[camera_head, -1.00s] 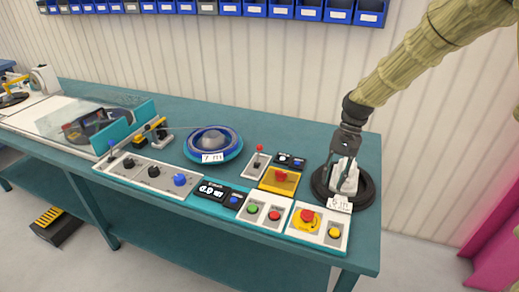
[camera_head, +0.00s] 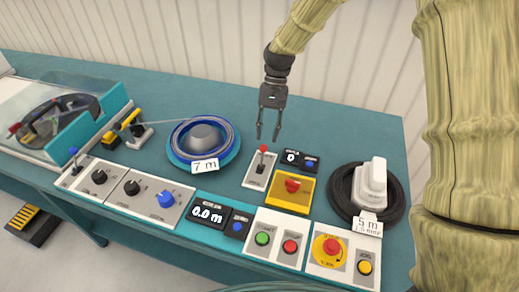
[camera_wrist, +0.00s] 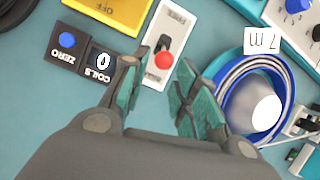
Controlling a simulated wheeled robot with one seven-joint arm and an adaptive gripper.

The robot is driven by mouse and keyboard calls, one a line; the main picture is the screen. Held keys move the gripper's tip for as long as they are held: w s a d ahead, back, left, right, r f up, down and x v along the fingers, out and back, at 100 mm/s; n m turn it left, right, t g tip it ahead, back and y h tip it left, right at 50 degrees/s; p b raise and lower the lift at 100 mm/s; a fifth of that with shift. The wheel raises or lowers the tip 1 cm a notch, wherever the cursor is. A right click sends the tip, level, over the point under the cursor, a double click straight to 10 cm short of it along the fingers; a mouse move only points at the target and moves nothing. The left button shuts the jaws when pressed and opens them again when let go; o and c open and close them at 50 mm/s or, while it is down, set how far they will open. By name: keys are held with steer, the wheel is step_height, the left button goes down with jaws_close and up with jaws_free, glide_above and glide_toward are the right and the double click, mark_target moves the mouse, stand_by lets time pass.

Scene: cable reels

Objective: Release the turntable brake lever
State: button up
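The lever (camera_head: 262,163) has a red knob on a white plate, right of the blue reel turntable (camera_head: 233,150). I take it as the brake lever; its full label is not readable. My gripper (camera_head: 267,138) is open and empty, pointing down just above and behind the lever, apparently not touching it. In the wrist view the red knob (camera_wrist: 165,61) shows close to the fingertips of my gripper (camera_wrist: 172,55), slightly toward the left finger. The lever's plate (camera_wrist: 170,22) shows beyond it. The turntable also shows at right in the wrist view (camera_wrist: 226,82).
A yellow box with a red button (camera_head: 291,186) and a counter reading 0 (camera_head: 291,157) stand beside the lever. A black coil (camera_head: 338,192) with a white block (camera_head: 371,185) lies at right. Another lever with a blue knob (camera_head: 73,151) is at far left.

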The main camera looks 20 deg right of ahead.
mark_target(263, 153)
steer(key=shift+s+a+f, duration=0.3)
steer(key=shift+s+f, duration=0.1)
steer(key=shift+s, duration=0.25)
steer(key=shift+s+a+f, duration=0.3)
steer(key=shift+s+f, duration=0.1)
steer(key=shift+s, duration=0.2)
steer(key=f, duration=0.3)
steer(key=a+f+p, duration=0.1)
steer(key=shift+w+f, duration=0.35)
steer(key=shift+w, duration=0.05)
steer(key=shift+s+f, duration=0.2)
steer(key=shift+f, duration=0.1)
steer(key=shift+s+a, duration=0.1)
steer(key=shift+s, duration=0.4)
steer(key=shift+w+f, duration=0.25)
steer(key=shift+f, duration=0.1)
steer(key=shift+s+r, duration=0.1)
jaws_close()
